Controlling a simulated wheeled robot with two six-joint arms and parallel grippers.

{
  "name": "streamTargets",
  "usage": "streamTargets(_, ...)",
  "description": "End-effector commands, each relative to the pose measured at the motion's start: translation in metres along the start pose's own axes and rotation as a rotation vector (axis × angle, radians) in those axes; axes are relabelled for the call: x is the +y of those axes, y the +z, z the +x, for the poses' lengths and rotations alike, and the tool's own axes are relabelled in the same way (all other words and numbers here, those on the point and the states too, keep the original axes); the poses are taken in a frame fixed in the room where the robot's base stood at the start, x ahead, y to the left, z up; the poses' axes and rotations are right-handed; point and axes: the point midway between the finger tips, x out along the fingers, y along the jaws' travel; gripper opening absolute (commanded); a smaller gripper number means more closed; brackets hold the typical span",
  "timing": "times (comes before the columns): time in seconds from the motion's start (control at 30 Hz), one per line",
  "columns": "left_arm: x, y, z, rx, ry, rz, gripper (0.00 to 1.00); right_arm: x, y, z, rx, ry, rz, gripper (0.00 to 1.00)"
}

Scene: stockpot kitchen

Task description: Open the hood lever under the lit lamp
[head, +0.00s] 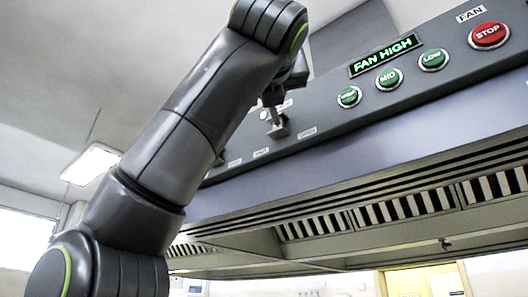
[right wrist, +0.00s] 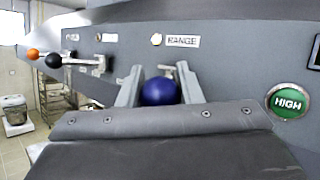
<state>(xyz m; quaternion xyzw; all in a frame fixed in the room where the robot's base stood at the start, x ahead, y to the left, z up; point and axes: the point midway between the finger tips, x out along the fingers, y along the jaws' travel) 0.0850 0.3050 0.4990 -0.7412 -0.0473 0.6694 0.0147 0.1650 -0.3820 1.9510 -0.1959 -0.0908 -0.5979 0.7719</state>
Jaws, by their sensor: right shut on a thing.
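In the right wrist view my right gripper (right wrist: 160,88) is shut on a dark blue ball knob (right wrist: 160,92), one finger on each side of it. This knob sits below a lamp (right wrist: 157,40) that glows pale yellow beside a RANGE label (right wrist: 181,41). The lever's arm behind the knob is mostly hidden by the fingers. In the head view my arm reaches up to the hood panel, and the lever mount (head: 279,128) shows just below the hand, between SHUT (head: 261,152) and OPEN (head: 307,132) labels. The fingertips are hard to make out there. My left gripper is not in view.
To the left are an orange knob (right wrist: 33,54) and a black knob (right wrist: 53,61) on other levers. A green HIGH button (right wrist: 288,101) is close on the right. The head view shows MID (head: 389,78), LOW (head: 433,60) and red STOP (head: 489,35) buttons and a FAN HIGH display (head: 385,54).

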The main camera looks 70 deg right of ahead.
Motion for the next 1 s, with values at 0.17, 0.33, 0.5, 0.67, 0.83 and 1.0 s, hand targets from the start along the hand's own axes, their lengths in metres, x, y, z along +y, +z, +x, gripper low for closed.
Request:
streamTargets(0.17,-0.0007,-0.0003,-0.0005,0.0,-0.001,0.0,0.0,-0.0024,0.0006,0.0005,-0.002,-0.005,0.001,0.0)
streamTargets(0.33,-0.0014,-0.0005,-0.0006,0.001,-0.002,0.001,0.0,-0.0023,0.0008,0.0006,-0.003,-0.005,0.001,0.0)
streamTargets(0.5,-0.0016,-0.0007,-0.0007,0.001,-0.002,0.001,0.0,-0.0023,0.0011,0.0007,-0.003,-0.005,0.001,0.34)
streamTargets(0.67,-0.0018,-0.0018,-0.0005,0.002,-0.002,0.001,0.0,-0.0016,0.0009,0.0006,-0.003,-0.003,0.0,0.53)
streamTargets(0.83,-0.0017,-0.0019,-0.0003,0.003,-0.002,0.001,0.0,-0.0008,0.0007,0.0004,-0.002,-0.002,0.0,0.53)
streamTargets(1.0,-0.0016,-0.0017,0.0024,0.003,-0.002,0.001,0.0,0.0,-0.0001,-0.0042,-0.003,0.0,0.0,0.53)
